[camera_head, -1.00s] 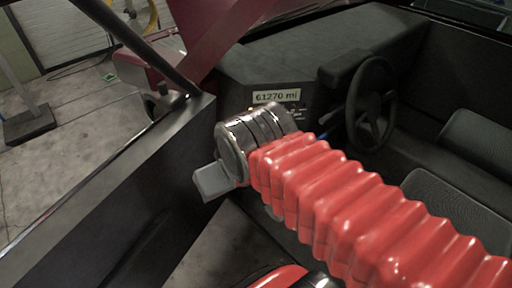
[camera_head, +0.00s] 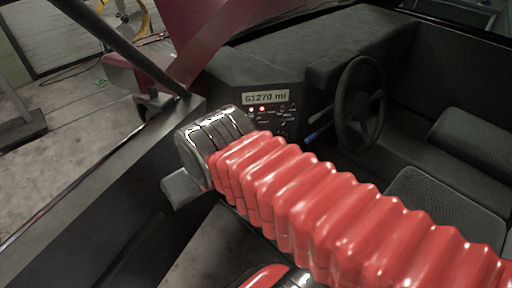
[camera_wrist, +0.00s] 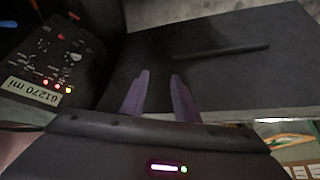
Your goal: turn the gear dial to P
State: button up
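The dashboard panel (camera_head: 268,112) carries a "61270 mi" display (camera_head: 266,97) with lit lamps and small controls below it. The same panel (camera_wrist: 45,65) shows upside down at the left of the wrist view. A pale knob (camera_wrist: 75,57) there may be the gear dial; its letters are too small to read. My gripper (camera_wrist: 160,80) has two purplish fingers held apart with nothing between them. It points at a dark door panel, to the right of the dashboard panel in the wrist view. In the head view my arm hides the fingers.
A steering wheel (camera_head: 360,103) with a blue-tipped stalk (camera_head: 313,136) stands right of the panel. A dark seat (camera_head: 425,205) is at the right. The dark door (camera_head: 90,200) and its frame run along the left. A long dark handle (camera_wrist: 220,50) lies on the door panel.

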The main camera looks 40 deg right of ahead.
jog(key=w+d+f+m+t+h, duration=0.2)
jog(key=w+d+f+m, duration=0.3)
jog(key=w+d, duration=0.55)
jog(key=w+d+f+m+t+h, duration=0.2)
jog(key=w+d+f, duration=0.5)
jog(key=d, duration=0.7)
jog(key=d+f+m+t, duration=0.2)
jog(key=d+f+m, duration=0.1)
jog(key=d+f, duration=0.55)
jog(key=s+d+f+m+t, duration=0.1)
jog(key=s+f+m+t, duration=0.3)
jog(key=s+f+m, duration=0.2)
jog(key=shift+s+d+f+m+y, duration=0.35)
jog(key=shift+s+f, duration=0.25)
jog(key=shift+f, duration=0.2)
jog(key=x, duration=1.3)
jog(key=shift+w, duration=0.45)
jog(key=shift+r, duration=0.15)
